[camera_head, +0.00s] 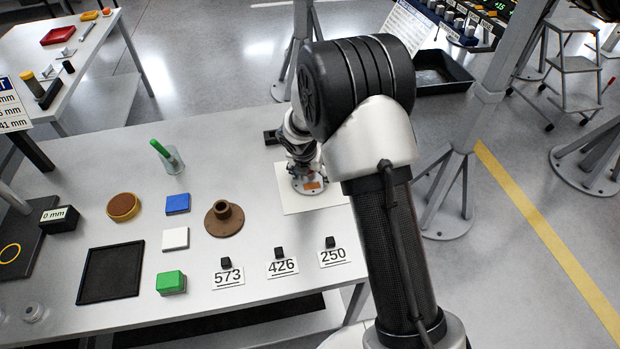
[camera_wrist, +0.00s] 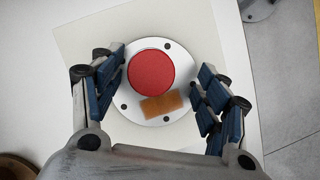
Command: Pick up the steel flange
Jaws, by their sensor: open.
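The steel flange (camera_wrist: 187,72) is a silver disc with small holes around its edge, a red round middle (camera_wrist: 151,70) and an orange-brown patch (camera_wrist: 161,104). It lies flat on a pale square sheet (camera_head: 298,207) on the table. In the head view the flange (camera_head: 321,187) is partly hidden under my gripper (camera_head: 304,171). In the wrist view my gripper (camera_wrist: 160,78) is open, with blue-padded fingers to the left and right of the flange. Nothing is held. I cannot tell whether the fingers touch the flange.
A brown flange-shaped part (camera_head: 223,218) stands left of the sheet. Blue (camera_head: 177,203), white (camera_head: 175,238) and green (camera_head: 171,282) blocks, a glass with a green stick (camera_head: 168,158) and number cards (camera_head: 282,267) share the table. A grey stand (camera_head: 462,160) rises right of it.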

